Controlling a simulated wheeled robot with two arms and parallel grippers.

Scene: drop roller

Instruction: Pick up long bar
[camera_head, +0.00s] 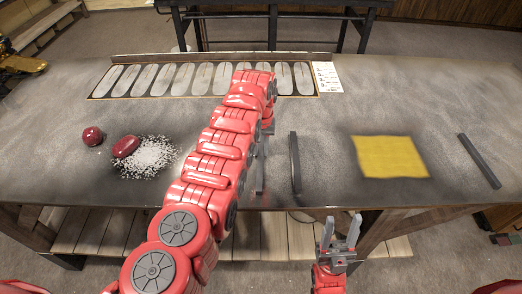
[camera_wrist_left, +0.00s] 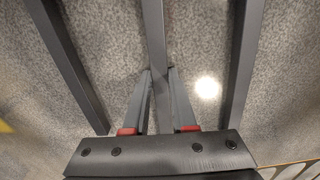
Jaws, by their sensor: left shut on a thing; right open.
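A dark grey bar (camera_wrist_left: 154,40) runs between the fingers of my left gripper (camera_wrist_left: 159,76), which is shut on it. In the head view this bar (camera_head: 260,178) shows partly beside my left arm, which hides much of the gripper. A second dark bar (camera_head: 295,162) lies just right of it, also in the left wrist view (camera_wrist_left: 68,65). Another bar (camera_wrist_left: 243,65) lies on the other side in the wrist view; my arm hides it in the head view. A further bar (camera_head: 479,161) lies at the far right. I cannot tell which is longest. My right gripper (camera_head: 341,226) is open and empty, before the table's front edge.
A yellow mat (camera_head: 390,157) lies on the right half of the table (camera_head: 440,105). A panel with several oval slots (camera_head: 160,79) lies at the back. Two dark red objects (camera_head: 92,136) (camera_head: 125,147) lie at left, one on white granules (camera_head: 152,157).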

